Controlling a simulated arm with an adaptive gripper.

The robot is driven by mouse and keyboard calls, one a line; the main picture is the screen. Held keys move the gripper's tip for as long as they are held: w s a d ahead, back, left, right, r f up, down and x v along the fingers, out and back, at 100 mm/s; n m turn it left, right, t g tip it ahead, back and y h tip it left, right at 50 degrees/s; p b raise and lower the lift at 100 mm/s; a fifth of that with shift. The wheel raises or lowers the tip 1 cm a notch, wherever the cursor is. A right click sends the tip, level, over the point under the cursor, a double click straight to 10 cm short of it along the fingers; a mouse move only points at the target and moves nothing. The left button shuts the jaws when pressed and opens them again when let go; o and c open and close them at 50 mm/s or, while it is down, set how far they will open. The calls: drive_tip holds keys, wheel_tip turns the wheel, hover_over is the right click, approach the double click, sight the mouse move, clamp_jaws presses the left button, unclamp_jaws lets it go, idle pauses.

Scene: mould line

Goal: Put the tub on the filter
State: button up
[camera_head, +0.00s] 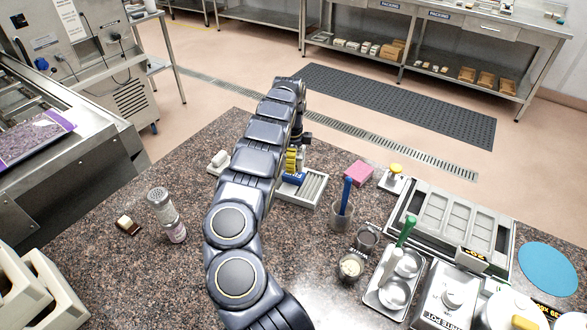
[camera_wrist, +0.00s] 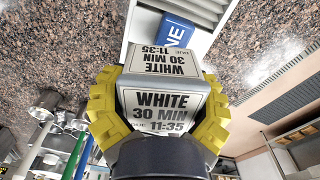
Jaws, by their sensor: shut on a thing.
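My gripper (camera_wrist: 158,112), with yellow fingers, is shut on a grey-white block (camera_wrist: 165,105) labelled "WHITE 30 MIN 11:35". In the head view the yellow fingers (camera_head: 292,160) show beside my arm, above or near a slatted light-grey tray (camera_head: 312,192); the block is mostly hidden there. A blue block (camera_head: 293,178) is on that tray, also visible in the wrist view (camera_wrist: 177,31). A small round tub with pale contents (camera_head: 350,267) stands on the counter, apart from my gripper. A dark-topped metal cup (camera_head: 367,238) stands beside it. I cannot tell which thing is the filter.
A cup with a blue-handled tool (camera_head: 341,215), a pink block (camera_head: 358,173) and a metal mould (camera_head: 455,222) stand right of the tray. A metal pan with a green-handled tool (camera_head: 378,293) is at front right. A perforated-top shaker (camera_head: 160,203) stands left. Counter behind my arm is mostly clear.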

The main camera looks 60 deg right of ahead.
drive_tip(key=shift+w+d+f, duration=0.3)
drive_tip(key=shift+d+f, duration=0.25)
drive_tip(key=shift+f, duration=0.15)
drive_tip(key=shift+w+f, duration=0.1)
drive_tip(key=shift+f, duration=1.55)
drive_tip(key=shift+f, duration=0.1)
drive_tip(key=o, duration=1.2)
